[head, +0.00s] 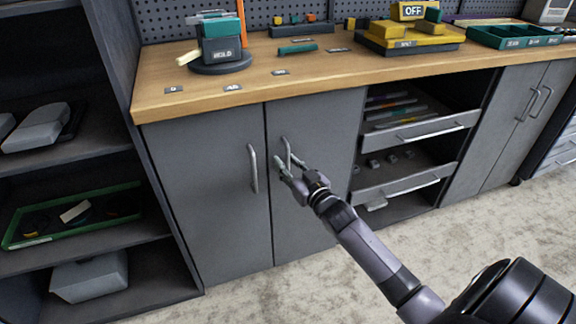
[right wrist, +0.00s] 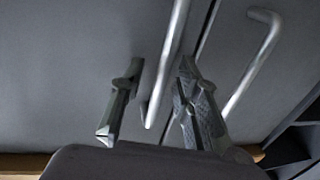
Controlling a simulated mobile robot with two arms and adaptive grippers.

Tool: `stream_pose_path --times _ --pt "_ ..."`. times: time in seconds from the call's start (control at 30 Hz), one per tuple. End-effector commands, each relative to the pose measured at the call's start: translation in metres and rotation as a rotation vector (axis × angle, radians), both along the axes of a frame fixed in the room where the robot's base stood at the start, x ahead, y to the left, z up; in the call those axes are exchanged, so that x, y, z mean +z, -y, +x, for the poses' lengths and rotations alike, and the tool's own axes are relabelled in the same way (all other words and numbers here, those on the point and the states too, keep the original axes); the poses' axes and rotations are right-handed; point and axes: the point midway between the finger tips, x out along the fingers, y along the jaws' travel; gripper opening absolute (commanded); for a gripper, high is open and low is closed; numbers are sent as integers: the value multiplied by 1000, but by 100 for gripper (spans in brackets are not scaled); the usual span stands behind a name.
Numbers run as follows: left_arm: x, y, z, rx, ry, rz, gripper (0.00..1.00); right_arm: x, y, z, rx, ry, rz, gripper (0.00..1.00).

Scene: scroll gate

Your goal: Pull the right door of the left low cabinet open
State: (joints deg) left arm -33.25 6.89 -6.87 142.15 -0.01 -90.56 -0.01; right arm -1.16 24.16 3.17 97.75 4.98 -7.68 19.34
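The left low cabinet has a grey left door (head: 212,205) and a grey right door (head: 315,125), both looking closed, with a thin dark gap between them. The right door's metal bar handle (head: 287,150) stands upright near that gap. My right gripper (head: 282,168) is at the lower part of this handle. In the right wrist view, its two fingers (right wrist: 161,66) are spread, and the handle (right wrist: 172,60) shows between them, touching neither clearly. How deep the bar sits between the fingers is hard to tell. My left gripper is not in view.
The left door's handle (head: 253,168) is close by on the left; it also shows in the right wrist view (right wrist: 250,62). Partly open drawers (head: 425,130) are to the right. A dark shelf unit (head: 95,150) stands left. The carpet (head: 270,295) before the doors is clear.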

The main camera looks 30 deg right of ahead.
Motion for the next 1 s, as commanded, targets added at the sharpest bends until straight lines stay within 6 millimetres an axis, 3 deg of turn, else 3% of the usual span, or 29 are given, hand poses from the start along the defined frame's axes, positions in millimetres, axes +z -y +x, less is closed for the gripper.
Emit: stream_pose_path --times 0.17,0.6,1.0 --pt "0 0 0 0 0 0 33 0 0 0 0 0 0 29" --pt "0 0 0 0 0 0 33 0 0 0 0 0 0 0" --pt "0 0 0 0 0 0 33 0 0 0 1 0 0 0"
